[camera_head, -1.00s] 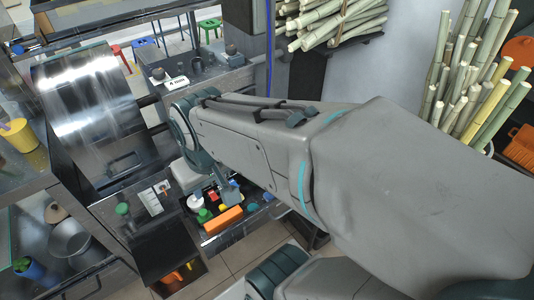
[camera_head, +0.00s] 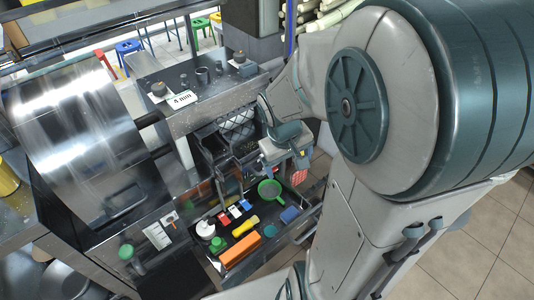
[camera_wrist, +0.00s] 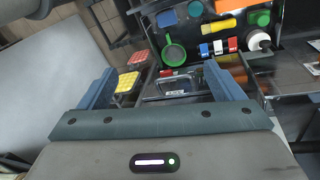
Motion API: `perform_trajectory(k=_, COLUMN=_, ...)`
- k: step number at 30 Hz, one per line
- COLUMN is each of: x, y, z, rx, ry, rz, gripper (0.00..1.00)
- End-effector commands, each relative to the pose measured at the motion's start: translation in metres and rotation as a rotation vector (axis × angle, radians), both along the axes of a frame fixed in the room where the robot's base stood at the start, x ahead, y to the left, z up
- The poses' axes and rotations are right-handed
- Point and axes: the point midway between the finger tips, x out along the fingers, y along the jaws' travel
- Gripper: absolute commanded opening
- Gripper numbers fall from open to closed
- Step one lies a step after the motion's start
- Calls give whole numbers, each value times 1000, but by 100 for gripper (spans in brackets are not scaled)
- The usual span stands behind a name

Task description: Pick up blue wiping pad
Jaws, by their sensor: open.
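The blue wiping pad (camera_head: 290,214) appears to be the flat blue block at the right end of the dark tray in the head view. It also shows near the top of the wrist view (camera_wrist: 166,18). My gripper (camera_wrist: 160,67) is open and empty, with its two blue-grey fingers wide apart. The pad lies beyond the fingertips and is not touched. In the head view my gripper (camera_head: 284,148) is above and behind the tray, partly hidden by my arm.
The tray (camera_head: 250,262) also holds a green pan-like item (camera_head: 269,190), a yellow cylinder (camera_head: 245,226), an orange block (camera_head: 240,249), a teal disc (camera_head: 270,230) and small coloured pieces. A metal drum (camera_head: 80,130) stands left.

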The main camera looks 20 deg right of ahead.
Motion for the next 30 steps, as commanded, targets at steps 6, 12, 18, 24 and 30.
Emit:
perform_trajectory(k=6, x=27, y=-34, z=-87, rx=3, ry=92, rz=85, gripper=87)
perform_trajectory(k=12, x=42, y=-50, z=-165, rx=67, ry=134, rz=174, gripper=87)
perform_trajectory(k=18, x=48, y=-54, z=-219, rx=142, ry=135, rz=233, gripper=87)
perform_trajectory(k=24, x=50, y=-53, z=-242, rx=176, ry=128, rz=256, gripper=87)
perform_trajectory(k=30, x=50, y=-52, z=-279, rx=178, ry=132, rz=259, gripper=87)
